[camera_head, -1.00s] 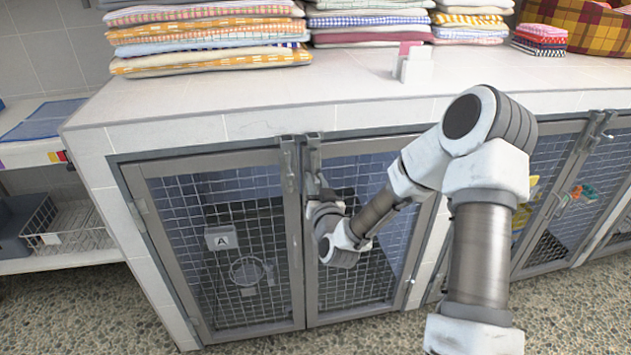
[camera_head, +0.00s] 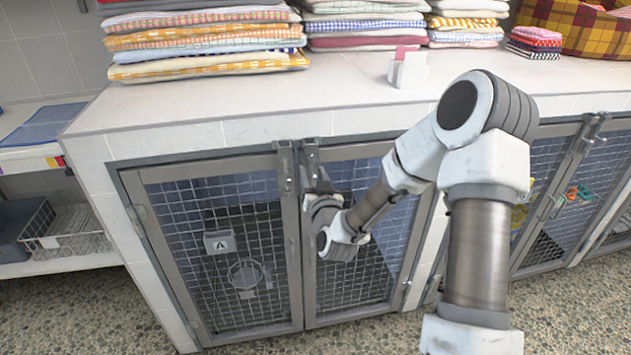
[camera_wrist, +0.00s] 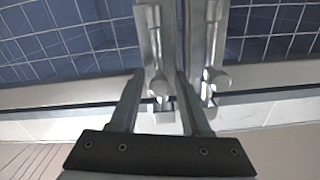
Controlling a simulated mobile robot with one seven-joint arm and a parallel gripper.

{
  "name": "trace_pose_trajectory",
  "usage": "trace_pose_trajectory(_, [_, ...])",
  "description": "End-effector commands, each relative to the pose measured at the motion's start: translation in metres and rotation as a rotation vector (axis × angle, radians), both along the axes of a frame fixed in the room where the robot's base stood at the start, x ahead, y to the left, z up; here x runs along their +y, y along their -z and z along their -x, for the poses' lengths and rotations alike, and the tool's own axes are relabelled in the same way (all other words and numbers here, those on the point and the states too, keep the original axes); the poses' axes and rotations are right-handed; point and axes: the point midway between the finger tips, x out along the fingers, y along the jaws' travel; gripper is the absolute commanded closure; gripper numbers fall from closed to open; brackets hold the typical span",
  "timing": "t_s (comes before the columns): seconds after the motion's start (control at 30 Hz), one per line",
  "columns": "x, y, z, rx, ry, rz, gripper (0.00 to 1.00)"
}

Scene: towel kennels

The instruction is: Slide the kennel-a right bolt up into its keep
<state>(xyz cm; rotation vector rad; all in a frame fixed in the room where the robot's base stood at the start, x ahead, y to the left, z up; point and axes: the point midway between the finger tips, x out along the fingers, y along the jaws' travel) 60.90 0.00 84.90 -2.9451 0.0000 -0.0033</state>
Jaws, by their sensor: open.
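Kennel A is the double-door mesh kennel under the counter, with an "A" tag (camera_head: 219,242) showing through its left door. Two upright metal bolts sit side by side at the tops of the doors: the left bolt (camera_head: 286,168) and the right bolt (camera_head: 311,158). My gripper (camera_head: 318,183) is at the right bolt, and its fingers are partly hidden by my wrist. In the wrist view the counter is at the bottom; my open gripper (camera_wrist: 160,78) has a finger on either side of the right bolt's knob (camera_wrist: 160,86). The other bolt (camera_wrist: 214,80) is outside the fingers. I cannot tell whether the fingers touch the knob.
Folded towel stacks (camera_head: 205,45) and a small white holder (camera_head: 408,70) stand on the counter (camera_head: 250,100) above. More mesh kennels (camera_head: 560,200) are at right. A wire basket (camera_head: 68,232) sits on a shelf at left. The floor in front is clear.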

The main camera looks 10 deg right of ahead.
Motion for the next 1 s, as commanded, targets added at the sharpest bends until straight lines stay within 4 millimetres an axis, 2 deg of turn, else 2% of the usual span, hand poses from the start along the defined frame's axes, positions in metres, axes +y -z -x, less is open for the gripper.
trace_pose_trajectory(0.17, [0.0, 0.0, 0.016, 0.003, -0.001, 0.001, 0.53])
trace_pose_trajectory(0.5, [0.001, 0.0, 0.088, 0.004, -0.003, 0.0, 0.53])
trace_pose_trajectory(0.83, [0.001, -0.005, 0.117, 0.006, -0.001, -0.002, 0.53])
trace_pose_trajectory(1.0, [0.0, -0.005, 0.125, 0.003, -0.001, -0.002, 0.53])
